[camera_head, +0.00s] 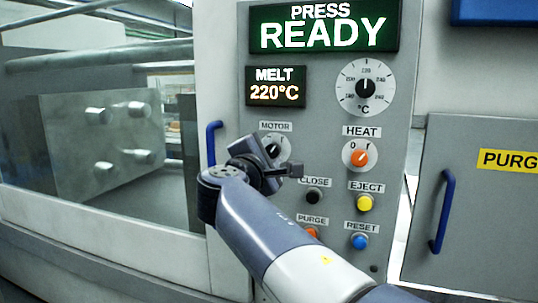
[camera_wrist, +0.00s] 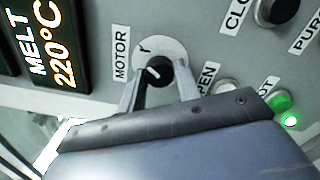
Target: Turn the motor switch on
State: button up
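The motor switch is a black knob on a round white dial under the MOTOR label. In the wrist view the knob (camera_wrist: 159,72) sits between my two fingers, and its short white mark points left, not at the "r" mark on the dial. The dial's other mark is hidden there. In the head view the motor switch (camera_head: 274,148) is partly covered by my gripper (camera_head: 292,170). My gripper also shows in the wrist view (camera_wrist: 160,76), with its fingers apart on either side of the knob. A gap shows beside the knob, so the fingers look open.
The heat knob (camera_head: 361,156) is orange, right of the motor switch. The close button (camera_head: 314,196), yellow eject button (camera_head: 364,203), orange purge button (camera_head: 311,231) and blue reset button (camera_head: 359,241) lie below. A blue door handle (camera_head: 213,143) stands to the left. The display (camera_head: 323,28) reads PRESS READY.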

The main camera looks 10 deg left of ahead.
jog(key=o, duration=0.4)
jog(key=shift+s, duration=0.1)
jog(key=s+a+b, duration=0.1)
jog(key=s, duration=0.9)
jog(key=shift+s+a+f, duration=0.15)
jog(key=shift+s, duration=0.15)
jog(key=shift+w, duration=0.15)
jog(key=w, duration=0.3)
jog(key=w+d, duration=0.1)
jog(key=w, duration=0.3)
jog(key=w+p, duration=0.1)
jog(key=w, duration=0.2)
jog(key=shift+w+d, duration=0.2)
jog(key=shift+w, duration=0.15)
jog(key=shift+s+r, duration=0.1)
jog(key=shift+r, duration=0.1)
jog(key=shift+s+f, duration=0.1)
jog(key=shift+f, duration=0.05)
